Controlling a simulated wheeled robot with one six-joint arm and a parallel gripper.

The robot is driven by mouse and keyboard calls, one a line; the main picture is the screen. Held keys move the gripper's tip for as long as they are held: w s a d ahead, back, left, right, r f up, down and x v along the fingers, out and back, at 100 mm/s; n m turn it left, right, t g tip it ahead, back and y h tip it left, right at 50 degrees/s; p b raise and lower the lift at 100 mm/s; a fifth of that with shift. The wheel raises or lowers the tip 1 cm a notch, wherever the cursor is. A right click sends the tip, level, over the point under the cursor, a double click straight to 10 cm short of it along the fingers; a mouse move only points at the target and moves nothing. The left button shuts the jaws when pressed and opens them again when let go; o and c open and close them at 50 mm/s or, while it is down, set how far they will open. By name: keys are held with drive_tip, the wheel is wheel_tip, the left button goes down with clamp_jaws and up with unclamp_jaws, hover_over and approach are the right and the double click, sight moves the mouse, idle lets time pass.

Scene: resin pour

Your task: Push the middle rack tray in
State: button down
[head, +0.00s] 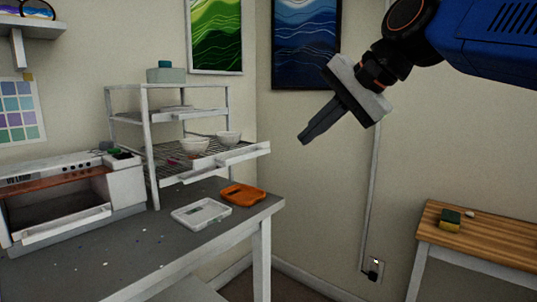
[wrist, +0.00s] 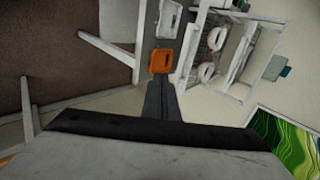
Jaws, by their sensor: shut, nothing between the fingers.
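The white wire rack (head: 151,150) stands on the grey bench. Its middle tray (head: 215,163) is pulled out toward the right and sticks out past the rack's posts, with two white bowls (head: 195,144) on it. The upper tray (head: 172,115) sits within the rack. In the wrist view the rack shows at upper right, with the middle tray (wrist: 188,53) and its bowls. My gripper (head: 304,140) is shut and empty, in the air to the right of the tray and apart from it. Its fingers also show in the wrist view (wrist: 160,82).
An orange tray (head: 243,195) and a white tray (head: 200,213) lie on the bench (head: 130,255) below the pulled-out tray. A white machine (head: 65,195) stands left of the rack. A wooden table (head: 480,238) with a sponge is at right. The air between gripper and tray looks clear.

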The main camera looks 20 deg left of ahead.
sight(213, 148)
drive_tip(key=w+a+f, duration=0.2)
drive_tip(key=a, duration=0.4)
drive_tip(key=w+a+f, duration=0.1)
drive_tip(key=a+f, duration=0.2)
drive_tip(key=a, duration=0.3)
drive_tip(key=shift+w+f, duration=0.2)
drive_tip(key=shift+w, duration=0.15)
drive_tip(key=w+a, duration=0.2)
drive_tip(key=a, duration=0.3)
drive_tip(key=w+a, duration=0.2)
drive_tip(key=a, duration=0.4)
drive_tip(key=w+a, duration=0.3)
drive_tip(key=a, duration=0.3)
drive_tip(key=shift+d, duration=0.1)
